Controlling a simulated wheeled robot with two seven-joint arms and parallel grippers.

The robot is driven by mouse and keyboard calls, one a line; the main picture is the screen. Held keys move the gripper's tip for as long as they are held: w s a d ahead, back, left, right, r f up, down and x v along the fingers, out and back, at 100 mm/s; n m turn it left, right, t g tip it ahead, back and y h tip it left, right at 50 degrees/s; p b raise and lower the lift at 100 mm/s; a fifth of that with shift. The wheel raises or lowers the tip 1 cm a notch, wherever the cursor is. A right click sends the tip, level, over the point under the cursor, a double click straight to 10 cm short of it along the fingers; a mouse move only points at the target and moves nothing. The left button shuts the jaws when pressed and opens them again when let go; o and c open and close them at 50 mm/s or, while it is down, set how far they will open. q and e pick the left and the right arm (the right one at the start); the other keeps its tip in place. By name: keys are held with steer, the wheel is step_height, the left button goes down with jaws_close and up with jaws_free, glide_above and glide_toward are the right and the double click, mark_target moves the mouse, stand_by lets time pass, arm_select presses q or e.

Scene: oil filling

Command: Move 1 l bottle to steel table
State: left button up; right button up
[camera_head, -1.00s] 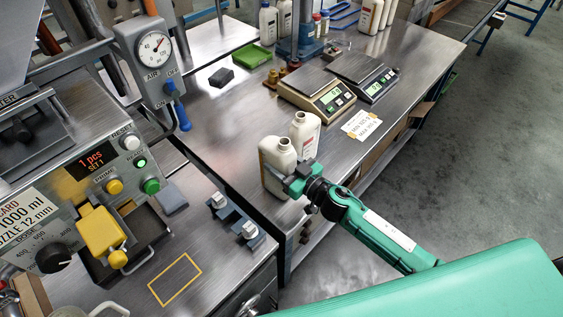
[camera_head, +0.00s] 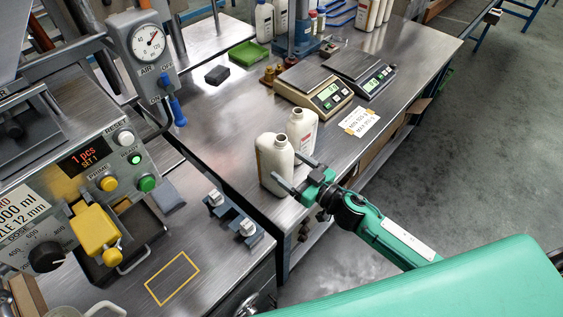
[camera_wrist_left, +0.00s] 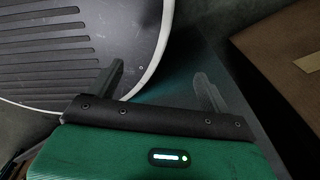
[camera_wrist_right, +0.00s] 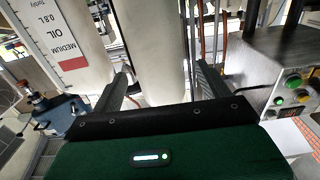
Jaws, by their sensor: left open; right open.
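Two white 1 l bottles stand upright side by side on the steel table (camera_head: 215,125) near its front corner. The nearer bottle (camera_head: 274,165) is next to my right gripper (camera_head: 296,175). The other bottle (camera_head: 302,130) stands just behind it. My right gripper is open, with its fingers pointing at the nearer bottle and apart from or just beside its side. In the right wrist view a white bottle (camera_wrist_right: 152,50) stands between the open fingers, and a labelled bottle (camera_wrist_right: 75,40) is to its left. My left gripper (camera_wrist_left: 160,90) is open and empty in the left wrist view.
Two scales (camera_head: 314,88) and a paper note (camera_head: 360,122) lie behind the bottles. The filling machine panel (camera_head: 100,165) is at left, with a yellow outlined square (camera_head: 172,278) on the bench and a small blue-grey fixture (camera_head: 232,217). More bottles (camera_head: 375,12) stand at the back.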

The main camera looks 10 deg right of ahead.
steer(key=b+v, duration=0.1)
steer(key=v, duration=0.6)
steer(key=shift+d, duration=0.1)
stand_by(0.5)
